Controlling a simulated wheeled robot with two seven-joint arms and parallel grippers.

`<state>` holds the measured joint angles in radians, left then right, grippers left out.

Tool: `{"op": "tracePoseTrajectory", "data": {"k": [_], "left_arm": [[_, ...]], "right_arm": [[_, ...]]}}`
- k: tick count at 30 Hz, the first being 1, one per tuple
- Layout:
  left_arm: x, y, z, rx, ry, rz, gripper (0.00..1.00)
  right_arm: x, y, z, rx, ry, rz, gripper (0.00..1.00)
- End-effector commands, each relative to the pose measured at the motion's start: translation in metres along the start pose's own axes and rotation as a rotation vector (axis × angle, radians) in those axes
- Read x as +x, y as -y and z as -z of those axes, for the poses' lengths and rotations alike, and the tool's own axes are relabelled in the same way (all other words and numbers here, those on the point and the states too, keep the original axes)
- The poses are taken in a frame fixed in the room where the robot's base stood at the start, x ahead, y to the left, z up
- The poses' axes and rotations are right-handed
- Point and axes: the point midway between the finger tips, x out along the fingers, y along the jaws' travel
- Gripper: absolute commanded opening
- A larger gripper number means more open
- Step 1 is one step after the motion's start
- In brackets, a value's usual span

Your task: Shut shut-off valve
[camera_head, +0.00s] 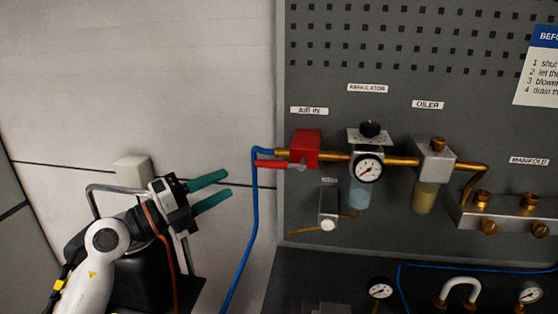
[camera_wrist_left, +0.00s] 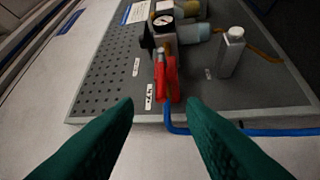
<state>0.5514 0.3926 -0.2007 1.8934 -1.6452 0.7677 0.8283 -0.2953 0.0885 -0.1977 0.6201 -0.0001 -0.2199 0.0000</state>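The shut-off valve (camera_head: 305,147) is a red block under the AIR IN label on the grey panel, with a red lever (camera_head: 270,164) pointing left along the brass pipe. A blue hose joins the pipe on its left. In the left wrist view the red valve (camera_wrist_left: 172,80) lies ahead, between and beyond the fingers. My left gripper (camera_head: 218,188) has two green fingers, parted and empty, left of the valve and slightly lower, apart from it. It also shows in the left wrist view (camera_wrist_left: 160,135). My right gripper is in neither view.
Right of the valve are the regulator with its gauge (camera_head: 368,168), the oiler (camera_head: 434,160) and a brass-fitted manifold (camera_head: 510,212). The blue hose (camera_head: 252,225) hangs down between gripper and panel. A small grey fitting (camera_head: 328,208) sits below the valve.

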Motion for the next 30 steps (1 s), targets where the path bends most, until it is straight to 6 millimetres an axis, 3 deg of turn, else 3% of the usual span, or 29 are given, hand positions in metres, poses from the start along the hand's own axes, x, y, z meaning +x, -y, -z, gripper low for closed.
{"op": "tracePoseTrajectory", "data": {"k": [5, 12, 21, 30], "left_arm": [[0.013, -0.001, 0.001, 0.013, 0.007, 0.025, 0.37], [0.059, -0.002, 0.000, 0.011, 0.009, 0.022, 0.37], [0.108, 0.002, 0.000, 0.012, 0.006, 0.022, 0.37], [0.121, 0.004, -0.001, 0.015, 0.006, 0.023, 0.37]], "right_arm": [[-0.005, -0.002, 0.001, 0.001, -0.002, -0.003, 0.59], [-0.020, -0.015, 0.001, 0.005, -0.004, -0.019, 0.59], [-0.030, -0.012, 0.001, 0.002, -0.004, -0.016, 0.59], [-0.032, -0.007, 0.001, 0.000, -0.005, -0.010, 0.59]]}}
